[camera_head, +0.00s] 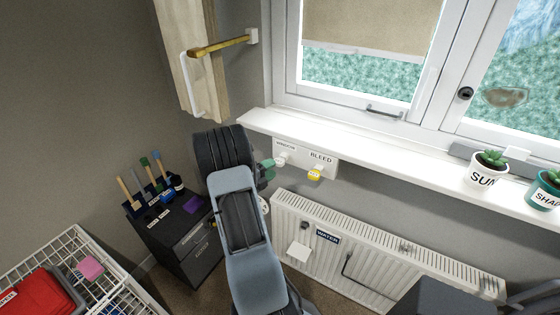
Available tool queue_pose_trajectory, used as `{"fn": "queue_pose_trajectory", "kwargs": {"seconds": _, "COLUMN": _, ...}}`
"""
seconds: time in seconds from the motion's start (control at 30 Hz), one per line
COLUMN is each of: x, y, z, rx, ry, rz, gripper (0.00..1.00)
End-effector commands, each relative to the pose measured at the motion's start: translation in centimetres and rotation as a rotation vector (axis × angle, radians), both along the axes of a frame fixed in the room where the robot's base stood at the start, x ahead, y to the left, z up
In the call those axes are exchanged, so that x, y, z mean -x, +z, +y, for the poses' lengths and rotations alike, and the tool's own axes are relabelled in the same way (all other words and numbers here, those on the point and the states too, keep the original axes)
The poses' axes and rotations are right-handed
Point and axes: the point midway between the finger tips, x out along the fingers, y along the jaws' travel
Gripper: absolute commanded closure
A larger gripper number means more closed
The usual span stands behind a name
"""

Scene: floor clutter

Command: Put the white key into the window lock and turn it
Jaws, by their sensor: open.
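The white key (281,160) hangs on a small white board (297,149) under the windowsill, below the label WINDOW. My gripper (268,169) is at the board's left end, its greenish fingertips open and close to the white key. I cannot tell whether they touch it, and my own arm hides part of the gripper. The window lock (465,93) is a dark round fitting on the white window frame, well to the right of and above my gripper. Nothing is seen in it.
A yellow key (315,173) hangs under BLEED. The sill (400,147) juts out above the board. Plants in a white pot (482,178) and a green pot (545,193) stand at its right. A radiator (370,250) is below. A tool cabinet (180,235) stands left.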

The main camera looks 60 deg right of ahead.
Motion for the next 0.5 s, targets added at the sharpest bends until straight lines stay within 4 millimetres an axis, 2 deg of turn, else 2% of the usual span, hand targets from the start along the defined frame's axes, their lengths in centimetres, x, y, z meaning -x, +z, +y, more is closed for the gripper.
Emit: {"fn": "queue_pose_trajectory", "kwargs": {"seconds": 0.5, "x": -0.4, "y": 0.0, "z": 4.0, "rx": -0.001, "ry": 0.001, "rz": 0.001, "gripper": 0.57}}
